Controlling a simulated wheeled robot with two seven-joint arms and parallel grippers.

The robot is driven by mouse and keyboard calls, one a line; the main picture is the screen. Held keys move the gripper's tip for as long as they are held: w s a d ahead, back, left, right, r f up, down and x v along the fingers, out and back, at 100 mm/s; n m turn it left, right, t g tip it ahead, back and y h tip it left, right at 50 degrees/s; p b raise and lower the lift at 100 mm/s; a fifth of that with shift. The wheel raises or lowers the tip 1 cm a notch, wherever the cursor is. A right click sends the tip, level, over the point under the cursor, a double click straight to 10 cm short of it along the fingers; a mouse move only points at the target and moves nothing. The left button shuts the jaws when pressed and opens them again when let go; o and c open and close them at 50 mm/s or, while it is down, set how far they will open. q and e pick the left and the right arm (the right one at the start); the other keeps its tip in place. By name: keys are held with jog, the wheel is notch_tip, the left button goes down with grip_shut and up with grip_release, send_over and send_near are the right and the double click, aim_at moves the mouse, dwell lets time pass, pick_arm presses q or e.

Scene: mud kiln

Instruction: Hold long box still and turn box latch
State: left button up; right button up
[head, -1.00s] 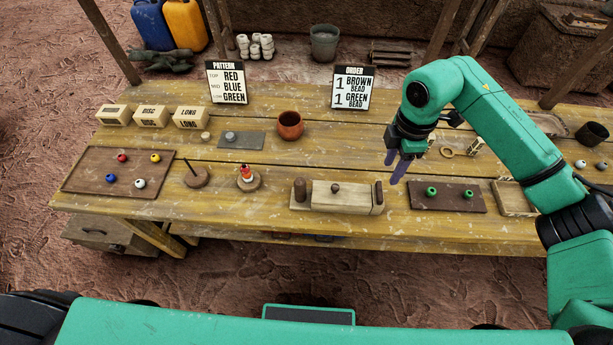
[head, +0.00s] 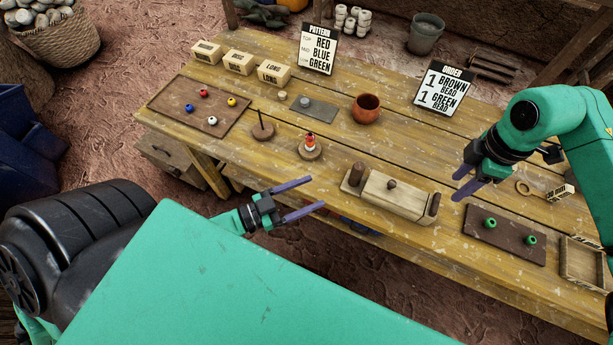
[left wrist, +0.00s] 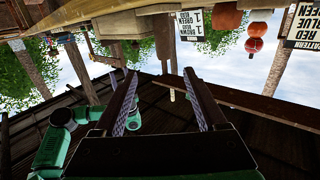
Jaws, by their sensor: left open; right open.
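The long wooden box (head: 395,196) lies near the front edge of the table in the head view. It has a small round dark knob (head: 391,184) on top, a brown upright peg (head: 356,174) at its left end and a dark upright piece (head: 434,205) at its right end. I cannot tell which part is the latch. My left gripper (head: 307,196) is open and empty, left of the box and in front of the table edge. Its fingers show in the left wrist view (left wrist: 165,92) with nothing between them. My right gripper (head: 463,186) is open and empty, above and right of the box.
A spindle with beads (head: 310,146) stands left of the box. A dark board with green beads (head: 505,232) lies to its right. Behind are a clay pot (head: 366,108) and the order sign (head: 443,91). The tabletop directly behind the box is clear.

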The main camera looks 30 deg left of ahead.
pick_arm(q)
jog(key=shift+t, duration=0.3)
jog(key=x, duration=1.4)
jog(key=shift+w+r, duration=0.4)
jog(key=shift+w, duration=0.05)
grip_shut()
pick_arm(e)
jog(key=o, duration=0.8)
pick_arm(q)
jog(key=shift+s, duration=0.1)
pick_arm(e)
jog(key=m+y, duration=0.2)
jog(key=y, duration=0.2)
send_near(437, 202)
jog(key=x, duration=0.8)
jog(key=shift+f, duration=0.3)
